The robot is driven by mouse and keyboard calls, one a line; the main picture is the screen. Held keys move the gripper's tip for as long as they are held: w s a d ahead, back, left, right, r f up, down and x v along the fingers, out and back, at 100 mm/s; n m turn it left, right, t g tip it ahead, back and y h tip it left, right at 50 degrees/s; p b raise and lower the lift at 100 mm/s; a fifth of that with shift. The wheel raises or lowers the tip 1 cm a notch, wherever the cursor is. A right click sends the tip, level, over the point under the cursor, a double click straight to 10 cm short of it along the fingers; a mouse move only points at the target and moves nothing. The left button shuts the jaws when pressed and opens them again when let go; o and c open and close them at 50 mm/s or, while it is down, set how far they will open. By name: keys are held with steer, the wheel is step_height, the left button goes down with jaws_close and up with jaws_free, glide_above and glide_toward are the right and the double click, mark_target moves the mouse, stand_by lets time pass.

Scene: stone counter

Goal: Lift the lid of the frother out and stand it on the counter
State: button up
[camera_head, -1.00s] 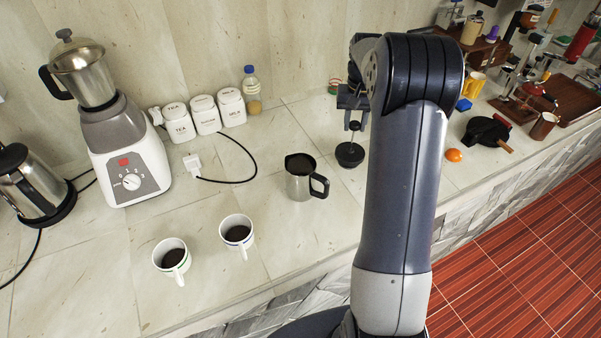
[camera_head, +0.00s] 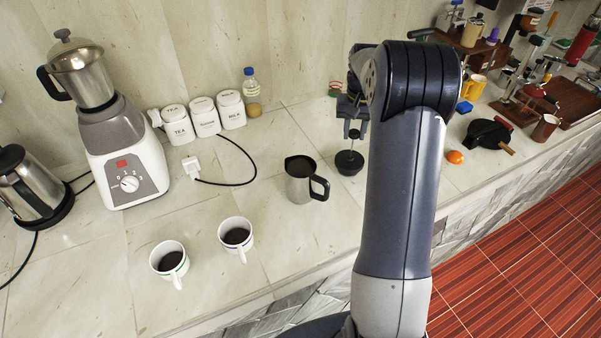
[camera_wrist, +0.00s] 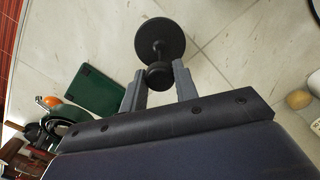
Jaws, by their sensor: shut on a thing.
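The frother (camera_head: 301,187) is a steel jug with a black handle, standing upright on the counter, its top dark. Its lid (camera_head: 349,163) is a black disc with a thin rod and a round knob, to the right of the jug and apart from it. My gripper (camera_head: 352,108) is above the lid, shut on the knob. In the wrist view the lid (camera_wrist: 160,36) lies beyond the knob, which is between the fingertips of my gripper (camera_wrist: 159,78). The disc is at or just above the counter; I cannot tell if it touches.
Two coffee mugs (camera_head: 236,235) stand at the front left. White canisters (camera_head: 204,116) and a blender (camera_head: 125,165) are behind. An orange (camera_head: 455,157) and a black pan-like item (camera_head: 488,134) lie right of my arm. A green board (camera_wrist: 97,90) shows in the wrist view.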

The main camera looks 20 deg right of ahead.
steer(key=shift+f, duration=0.45)
stand_by(0.3)
steer(key=o, duration=1.4)
steer(key=shift+c, duration=0.2)
steer(key=shift+r, duration=0.15)
step_height(320, 180, up, 8)
steer(key=p, duration=0.6)
steer(key=shift+f, duration=0.2)
step_height(320, 180, down, 8)
steer(key=b, duration=0.6)
